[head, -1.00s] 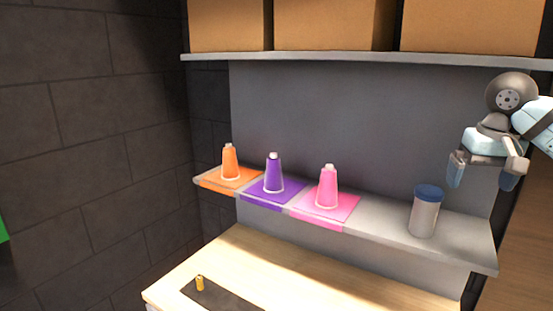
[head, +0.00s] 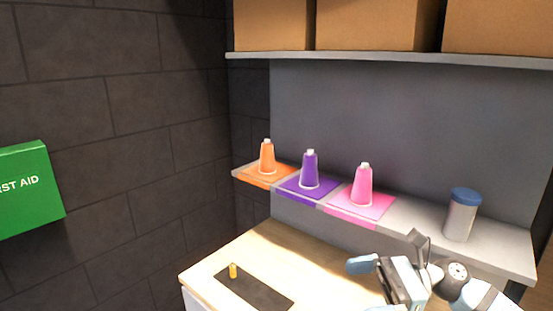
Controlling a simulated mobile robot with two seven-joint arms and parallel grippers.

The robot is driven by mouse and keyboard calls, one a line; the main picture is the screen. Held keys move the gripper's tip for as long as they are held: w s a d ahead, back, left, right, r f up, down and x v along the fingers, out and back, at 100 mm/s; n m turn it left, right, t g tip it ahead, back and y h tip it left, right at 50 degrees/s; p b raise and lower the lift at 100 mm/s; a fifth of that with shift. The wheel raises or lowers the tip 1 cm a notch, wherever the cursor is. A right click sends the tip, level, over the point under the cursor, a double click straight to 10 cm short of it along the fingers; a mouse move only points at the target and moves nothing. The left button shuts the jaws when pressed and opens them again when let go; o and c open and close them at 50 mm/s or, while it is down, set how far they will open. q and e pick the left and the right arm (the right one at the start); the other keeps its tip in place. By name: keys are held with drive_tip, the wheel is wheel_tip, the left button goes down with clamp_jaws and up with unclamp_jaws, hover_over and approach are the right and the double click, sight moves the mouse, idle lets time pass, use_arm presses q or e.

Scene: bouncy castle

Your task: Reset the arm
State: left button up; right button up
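My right gripper (head: 390,252) is at the lower right of the head view, in front of the shelf and over the right part of the wooden counter. Its fingers are spread apart with nothing between them. Its arm comes in from the lower right. My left gripper is not in view.
A grey canister with a blue lid (head: 460,215) stands on the right of the grey shelf (head: 505,248). Cardboard boxes (head: 375,25) sit on the upper shelf. The counter (head: 290,258) carries a dark mat (head: 262,292) with a small yellow piece (head: 233,270). A green first aid box (head: 30,190) hangs at left.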

drive_tip(key=s+d+f+n+t+h, duration=0.1)
drive_tip(key=s+f+n+t+h, duration=0.2)
drive_tip(key=f+n+t+h, duration=0.7)
drive_tip(key=s+d+f+n+t+h, duration=0.15)
drive_tip(key=s+f+n+t, duration=0.4)
drive_tip(key=f+n, duration=1.1)
drive_tip(key=s+f+m+g+h, duration=0.3)
drive_tip(key=s+f+m+g, duration=0.1)
drive_tip(key=s+f+m, duration=0.3)
drive_tip(key=s+f, duration=0.2)
drive_tip(key=s, duration=0.1)
drive_tip(key=shift+d, duration=0.4)
drive_tip(key=shift+s, duration=0.1)
